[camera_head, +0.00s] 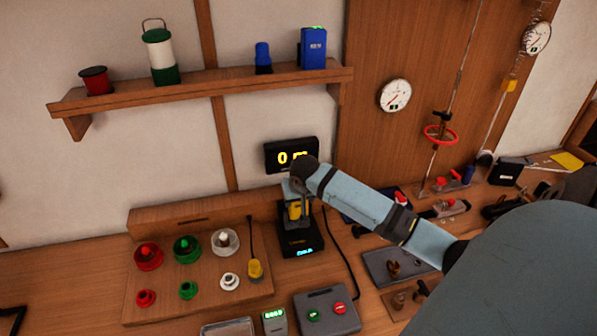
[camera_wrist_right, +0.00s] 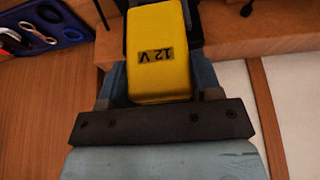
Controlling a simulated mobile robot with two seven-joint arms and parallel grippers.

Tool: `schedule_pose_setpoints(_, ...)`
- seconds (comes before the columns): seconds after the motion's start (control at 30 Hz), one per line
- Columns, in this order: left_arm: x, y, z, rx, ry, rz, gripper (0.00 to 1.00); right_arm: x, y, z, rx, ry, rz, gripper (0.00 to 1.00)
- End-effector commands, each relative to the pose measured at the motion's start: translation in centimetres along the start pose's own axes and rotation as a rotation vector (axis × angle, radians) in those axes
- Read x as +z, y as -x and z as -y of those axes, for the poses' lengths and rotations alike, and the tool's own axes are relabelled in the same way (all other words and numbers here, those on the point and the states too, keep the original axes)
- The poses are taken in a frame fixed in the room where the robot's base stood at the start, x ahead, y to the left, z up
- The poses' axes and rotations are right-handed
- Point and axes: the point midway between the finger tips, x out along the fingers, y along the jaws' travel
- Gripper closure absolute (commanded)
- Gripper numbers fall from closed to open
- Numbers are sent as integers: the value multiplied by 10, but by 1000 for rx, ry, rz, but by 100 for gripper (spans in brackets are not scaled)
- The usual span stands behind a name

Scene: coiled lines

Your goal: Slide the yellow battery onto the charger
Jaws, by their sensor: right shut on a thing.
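The yellow battery (camera_wrist_right: 158,50) with a "12 V" label fills the middle of the right wrist view, between the fingers of my right gripper (camera_wrist_right: 160,82). In the head view the battery (camera_head: 296,211) shows as a small yellow patch at the black charger (camera_head: 302,244), mostly hidden by my right gripper (camera_head: 297,196). The charger stands on the bench and has a lit blue display at its front. The battery is at or just above the charger; I cannot tell whether it is seated. My left gripper is not in view.
A wooden board (camera_head: 205,294) with red, green and white knobs lies left of the charger. A grey box (camera_head: 328,312) with a green and a red button stands in front. A black cable runs right of the charger. A black display (camera_head: 291,154) hangs behind.

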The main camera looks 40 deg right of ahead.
Motion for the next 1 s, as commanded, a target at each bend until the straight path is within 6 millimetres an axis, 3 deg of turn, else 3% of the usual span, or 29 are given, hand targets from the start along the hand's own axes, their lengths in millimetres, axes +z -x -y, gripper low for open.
schedule_pose_setpoints(1.0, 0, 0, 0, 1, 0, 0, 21, 7, -17, 0, -1, 0, -1, 75)
